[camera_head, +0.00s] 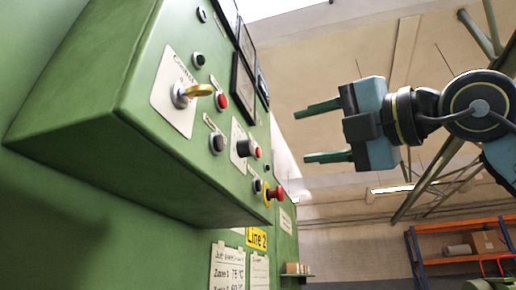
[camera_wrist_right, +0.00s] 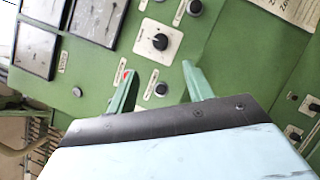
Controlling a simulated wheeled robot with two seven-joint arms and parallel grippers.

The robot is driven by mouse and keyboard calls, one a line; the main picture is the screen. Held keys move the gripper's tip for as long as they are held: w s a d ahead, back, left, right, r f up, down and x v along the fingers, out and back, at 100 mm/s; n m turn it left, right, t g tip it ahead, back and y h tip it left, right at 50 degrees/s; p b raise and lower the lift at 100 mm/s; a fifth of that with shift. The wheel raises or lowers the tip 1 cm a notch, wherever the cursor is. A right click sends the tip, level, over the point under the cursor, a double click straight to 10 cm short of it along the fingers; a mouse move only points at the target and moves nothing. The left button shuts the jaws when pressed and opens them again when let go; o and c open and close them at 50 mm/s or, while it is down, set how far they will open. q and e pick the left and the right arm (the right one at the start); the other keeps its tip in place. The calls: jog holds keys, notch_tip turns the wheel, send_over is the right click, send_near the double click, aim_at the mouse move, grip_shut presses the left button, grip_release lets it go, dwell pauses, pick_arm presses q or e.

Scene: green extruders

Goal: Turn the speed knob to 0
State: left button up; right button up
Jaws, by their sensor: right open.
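A black knob (camera_head: 245,148) on a white plate sticks out of the green control panel (camera_head: 95,75) in the head view. A black knob on a square white plate (camera_wrist_right: 159,41) also shows in the right wrist view, near the top middle. Its scale is too small to read, and I cannot tell its setting. My right gripper (camera_head: 302,136) is open and empty, to the right of the panel and apart from it. In the right wrist view its two green fingers (camera_wrist_right: 158,70) are spread, with the knob beyond them. My left gripper is in neither view.
A yellow-handled switch (camera_head: 198,91), a red button (camera_head: 221,101) and a red mushroom button (camera_head: 275,193) stick out of the panel near the knob. Dark-framed meters (camera_wrist_right: 97,18) sit beside it. An orange shelf (camera_head: 460,240) stands far right. Free air lies between gripper and panel.

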aim_at(251, 148)
jog(key=p+x, duration=0.5)
jog(key=x, duration=0.6)
jog(key=shift+w+a+r, duration=0.1)
jog(key=shift+r, duration=0.05)
jog(key=shift+w+a+p, duration=0.3)
jog(key=shift+w+a, duration=0.15)
jog(key=shift+a, duration=0.05)
jog(key=shift+c, duration=0.4)
